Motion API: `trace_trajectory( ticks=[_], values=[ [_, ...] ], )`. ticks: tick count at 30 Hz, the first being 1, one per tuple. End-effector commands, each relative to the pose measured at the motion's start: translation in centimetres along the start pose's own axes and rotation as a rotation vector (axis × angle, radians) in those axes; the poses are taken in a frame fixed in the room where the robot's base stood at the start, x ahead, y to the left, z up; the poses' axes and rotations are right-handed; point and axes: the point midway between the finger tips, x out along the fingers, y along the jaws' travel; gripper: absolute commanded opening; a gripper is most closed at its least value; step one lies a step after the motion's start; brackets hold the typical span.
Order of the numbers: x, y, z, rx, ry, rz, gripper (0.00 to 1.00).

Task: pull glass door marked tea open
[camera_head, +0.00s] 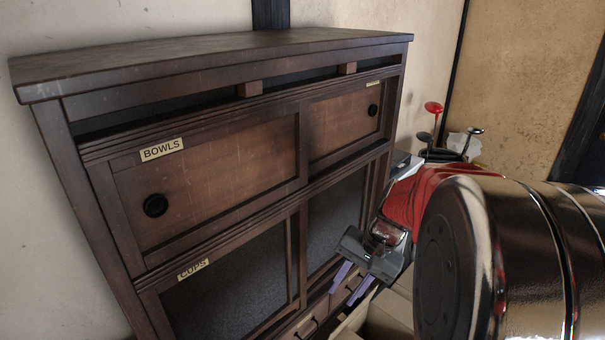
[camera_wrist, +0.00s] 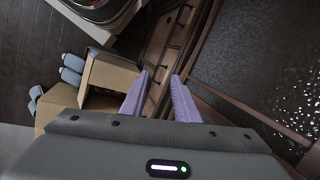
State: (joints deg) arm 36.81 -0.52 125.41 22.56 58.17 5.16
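The dark wooden cabinet (camera_head: 150,63) has a lower right door (camera_head: 335,222) with a dark speckled glass pane. No label can be read on it; my arm covers its right side. The lower left glass door (camera_head: 225,290) is marked CUPS. Both glass doors look shut. My gripper (camera_head: 342,296) hangs in front of the lower right part of the cabinet, its purple fingers pointing down. In the wrist view the fingers (camera_wrist: 160,75) are spread with nothing between them. A dark textured glass pane (camera_wrist: 265,55) in a wooden frame lies to their right. No TEA label shows.
An upper door (camera_head: 220,185) is marked BOWLS; another upper door (camera_head: 345,125) has a label too small to read. Drawers with handles (camera_wrist: 161,73) lie below the glass. An open cardboard box (camera_wrist: 108,72) stands beside the drawers on dark floor.

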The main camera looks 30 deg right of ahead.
Motion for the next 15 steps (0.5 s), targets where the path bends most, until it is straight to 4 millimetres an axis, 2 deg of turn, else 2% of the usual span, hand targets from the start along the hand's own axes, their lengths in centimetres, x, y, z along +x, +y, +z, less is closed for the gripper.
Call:
trace_trajectory(
  ticks=[15],
  values=[
    [2.3,2.3,-11.5,0.608,-0.188,-0.316,0.28]
  ],
)
